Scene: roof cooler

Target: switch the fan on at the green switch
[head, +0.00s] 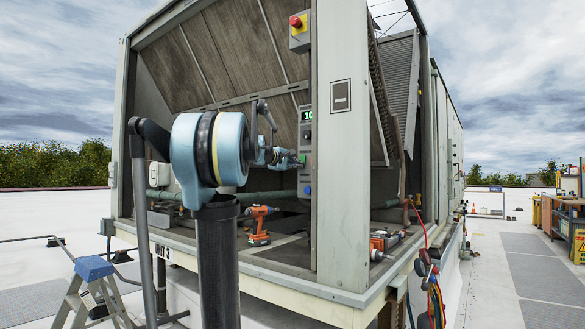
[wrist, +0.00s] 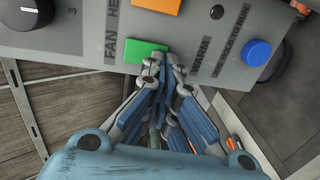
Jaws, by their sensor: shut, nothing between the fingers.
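The green switch (wrist: 140,50) sits on a grey control panel (wrist: 75,35), beside a label that begins "FAN HE". In the head view the green switch (head: 302,159) is a small spot on the panel, at the tip of my gripper (head: 296,161). My gripper (wrist: 163,58) is shut and empty. In the wrist view its fingertips overlap the lower right edge of the green switch. I cannot tell whether they touch it. The fan itself is not seen.
The panel also carries a black knob (wrist: 30,14), an orange switch (wrist: 155,5) and a blue button (wrist: 257,52). A red stop button (head: 296,21) is higher up. An orange drill (head: 260,222) stands on the unit's ledge. A stepladder (head: 92,285) is at lower left.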

